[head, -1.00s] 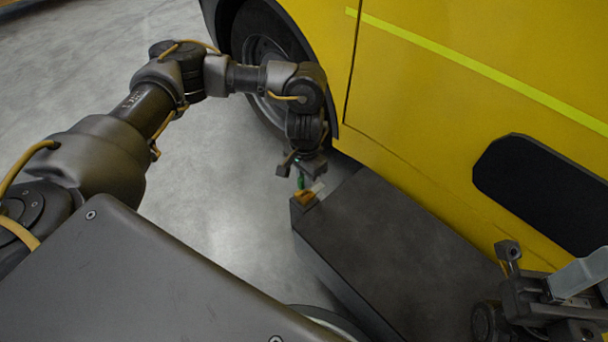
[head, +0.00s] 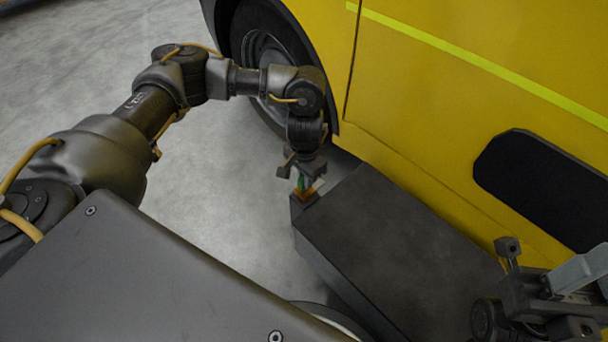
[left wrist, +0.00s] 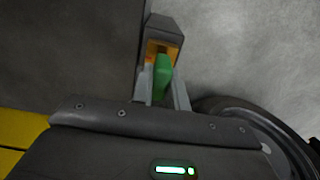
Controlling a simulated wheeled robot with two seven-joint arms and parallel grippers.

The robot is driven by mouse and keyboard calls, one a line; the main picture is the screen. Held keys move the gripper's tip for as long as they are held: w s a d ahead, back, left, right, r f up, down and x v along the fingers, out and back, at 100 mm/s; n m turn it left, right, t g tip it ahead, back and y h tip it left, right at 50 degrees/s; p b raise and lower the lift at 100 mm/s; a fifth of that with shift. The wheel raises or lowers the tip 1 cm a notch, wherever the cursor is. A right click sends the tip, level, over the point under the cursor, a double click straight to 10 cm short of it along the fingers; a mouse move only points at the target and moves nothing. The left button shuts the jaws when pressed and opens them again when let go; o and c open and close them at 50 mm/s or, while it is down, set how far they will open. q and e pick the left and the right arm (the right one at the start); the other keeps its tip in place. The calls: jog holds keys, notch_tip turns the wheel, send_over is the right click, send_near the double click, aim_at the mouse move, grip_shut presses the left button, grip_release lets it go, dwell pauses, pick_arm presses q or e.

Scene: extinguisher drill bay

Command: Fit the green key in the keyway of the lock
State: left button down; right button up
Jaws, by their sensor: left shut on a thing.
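The green key (head: 301,184) is between the fingers of my left gripper (head: 304,178), which is shut on it. In the left wrist view the key (left wrist: 163,74) points at the orange-brown lock (left wrist: 152,47) in a dark block.
The long dark bench (head: 400,255) runs beside the yellow vehicle (head: 440,130). The vehicle's wheel (head: 268,62) is behind my left arm. Grey floor (head: 220,200) is open left of the bench, and the bench top looks bare.

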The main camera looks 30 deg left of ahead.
pick_arm(q)
jog(key=shift+f, duration=1.05)
jog(key=c, duration=1.3)
grip_release()
